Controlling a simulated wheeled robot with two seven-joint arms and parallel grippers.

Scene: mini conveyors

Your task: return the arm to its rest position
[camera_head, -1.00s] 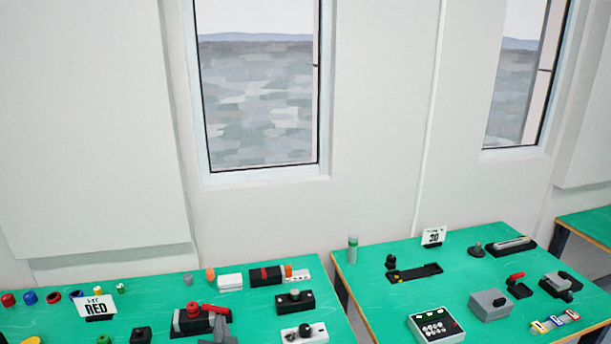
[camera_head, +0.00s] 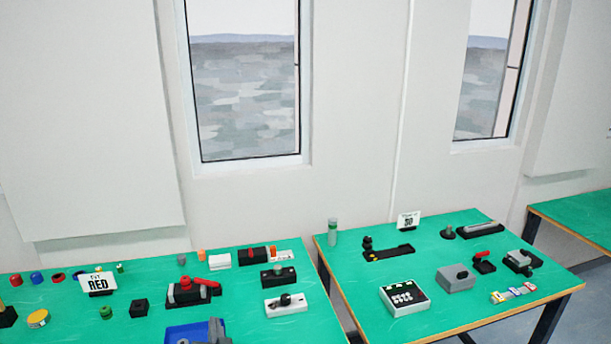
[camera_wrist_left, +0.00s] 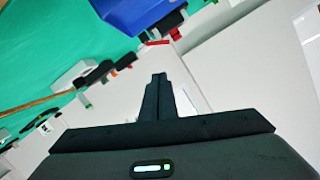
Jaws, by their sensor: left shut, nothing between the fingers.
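My left gripper (camera_head: 216,332) shows only in part at the bottom edge of the head view, in front of a blue tray (camera_head: 180,333) on the left table. In the left wrist view its fingers (camera_wrist_left: 159,78) are together with nothing between them, and the blue tray (camera_wrist_left: 135,14) shows at the top, apart from the fingertips. My right gripper is not in view.
The right table (camera_head: 445,325) holds a keypad box (camera_head: 404,298) and a grey box (camera_head: 456,278). A gap separates the tables.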

